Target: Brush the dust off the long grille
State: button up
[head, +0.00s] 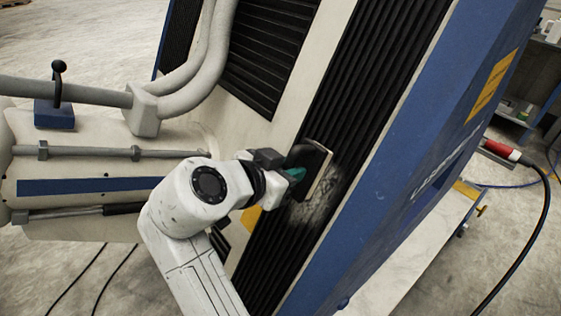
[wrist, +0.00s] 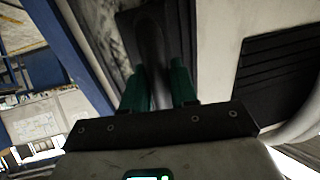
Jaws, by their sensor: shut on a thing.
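The long grille (head: 385,75) is a tall panel of black slats set slantwise in the cream machine side in the head view. A pale grey dust patch (head: 318,207) lies on its lower middle part, around and below the brush. My gripper (head: 295,174), with green fingers, is shut on the handle of a brush (head: 318,165) with a dark body and a tan edge. The brush is at the grille face, by the dust; I cannot tell if its bristles touch. In the wrist view the green fingers (wrist: 158,88) clasp the dark handle (wrist: 153,50). The brush hides part of the grille.
A second, shorter grille (head: 262,55) and thick grey pipes (head: 205,60) are at the upper left. A blue panel (head: 420,150) borders the long grille on the right. A red plug with a black cable (head: 502,151) is at the far right.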

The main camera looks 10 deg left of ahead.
jog(key=shift+s+d+f, duration=1.1)
jog(key=shift+s+d, duration=1.2)
jog(key=shift+s, duration=0.1)
jog(key=shift+w+a+r+b, duration=0.1)
jog(key=shift+w+a+b, duration=0.3)
jog(key=shift+w+a, duration=0.4)
jog(key=shift+w+a+b, duration=0.35)
jog(key=shift+w+a, duration=0.15)
jog(key=shift+a, duration=0.5)
jog(key=shift+w+a+r+b, duration=0.1)
jog(key=shift+w+a+b, duration=0.3)
jog(key=shift+w+a, duration=0.4)
